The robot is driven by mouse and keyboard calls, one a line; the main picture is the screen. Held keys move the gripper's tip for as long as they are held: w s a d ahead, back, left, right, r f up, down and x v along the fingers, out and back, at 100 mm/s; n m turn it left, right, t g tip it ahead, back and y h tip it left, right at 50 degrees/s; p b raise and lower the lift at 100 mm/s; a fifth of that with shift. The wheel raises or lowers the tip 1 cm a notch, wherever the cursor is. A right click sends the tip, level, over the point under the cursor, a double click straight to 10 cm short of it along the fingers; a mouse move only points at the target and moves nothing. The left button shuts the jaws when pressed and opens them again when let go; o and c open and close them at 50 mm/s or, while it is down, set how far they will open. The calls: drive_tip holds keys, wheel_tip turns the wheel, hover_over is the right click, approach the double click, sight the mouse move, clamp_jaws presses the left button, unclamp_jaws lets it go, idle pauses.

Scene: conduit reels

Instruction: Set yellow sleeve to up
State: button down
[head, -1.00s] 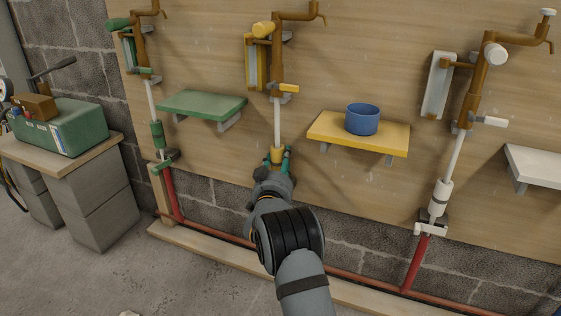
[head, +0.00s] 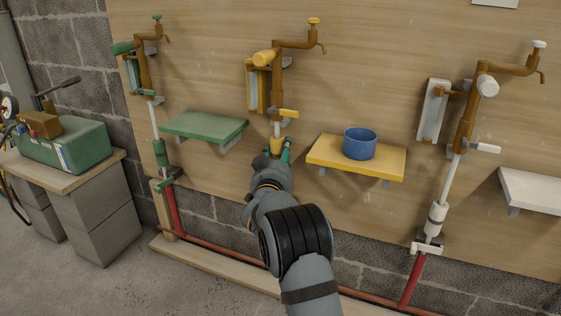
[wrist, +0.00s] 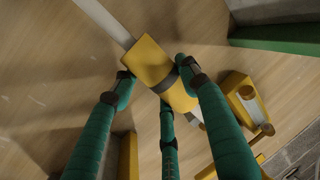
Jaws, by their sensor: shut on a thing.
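The yellow sleeve (head: 277,145) is on a white rod (head: 277,129) under a yellow-handled brown pipe fitting (head: 277,80). A short length of white rod shows between the sleeve and the yellow lever (head: 285,112) above. My gripper (head: 280,153) has green fingers closed around the sleeve from the front and hides its lower part. In the wrist view my gripper (wrist: 156,84) has fingertips on both sides of the yellow sleeve (wrist: 150,62), which has a dark band. The rod (wrist: 105,22) runs from it to the upper left.
A yellow shelf (head: 330,157) with a blue bowl (head: 360,144) is right of my gripper. A green shelf (head: 190,125) is to the left. Similar pipes with a green sleeve (head: 160,153) and a white sleeve (head: 437,218) stand on either side. A red pipe (head: 225,250) runs low along the wall.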

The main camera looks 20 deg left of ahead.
drive_tip(key=shift+r, duration=0.4)
drive_tip(key=c, duration=1.3)
unclamp_jaws()
drive_tip(key=o, duration=0.4)
drive_tip(key=shift+f, duration=0.15)
drive_tip(key=v, duration=1.2)
